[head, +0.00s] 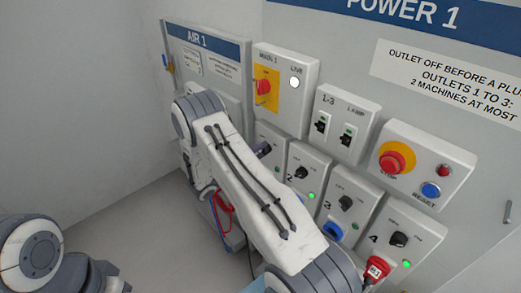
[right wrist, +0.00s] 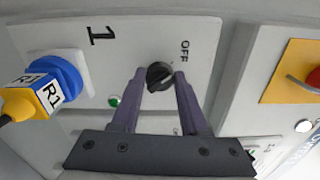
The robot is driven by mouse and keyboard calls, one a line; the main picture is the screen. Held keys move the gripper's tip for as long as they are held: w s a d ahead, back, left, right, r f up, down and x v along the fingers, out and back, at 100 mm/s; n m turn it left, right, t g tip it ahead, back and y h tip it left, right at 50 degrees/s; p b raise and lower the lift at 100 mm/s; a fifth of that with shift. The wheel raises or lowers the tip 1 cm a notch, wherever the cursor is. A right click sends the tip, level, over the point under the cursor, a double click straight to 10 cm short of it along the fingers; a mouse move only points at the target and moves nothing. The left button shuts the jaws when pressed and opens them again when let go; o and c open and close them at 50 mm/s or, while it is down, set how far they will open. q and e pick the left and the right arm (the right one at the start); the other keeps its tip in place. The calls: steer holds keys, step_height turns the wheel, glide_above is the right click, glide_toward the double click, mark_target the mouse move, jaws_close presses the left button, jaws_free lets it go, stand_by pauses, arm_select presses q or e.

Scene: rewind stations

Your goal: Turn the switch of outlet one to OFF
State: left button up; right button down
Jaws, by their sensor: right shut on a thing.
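The switch of outlet one is a round black knob (right wrist: 160,76) on a pale panel (right wrist: 135,35) marked 1, with OFF printed beside it. My right gripper (right wrist: 162,78) has its purple fingers closed on the knob, one on each side. In the head view the same gripper (head: 263,150) is at outlet one, and my right arm hides most of that panel. A small green lamp (right wrist: 115,101) shows beside the knob, partly hidden. My left gripper is not in view.
Outlet panels 2 (head: 306,170), 3 (head: 346,205) and 4 (head: 398,240) step down to the right. Above are the main switch box (head: 287,62), a breaker box (head: 345,112) and a red stop button (head: 392,162). Open floor lies at the left.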

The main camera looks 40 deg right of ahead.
steer(key=shift+w+n, duration=0.1)
steer(key=shift+n, duration=0.5)
steer(key=shift+c, duration=2.1)
jaws_free()
steer(key=s+a+b, duration=0.1)
steer(key=a+b, duration=0.3)
steer(key=a, duration=0.6)
steer(key=shift+a, duration=0.25)
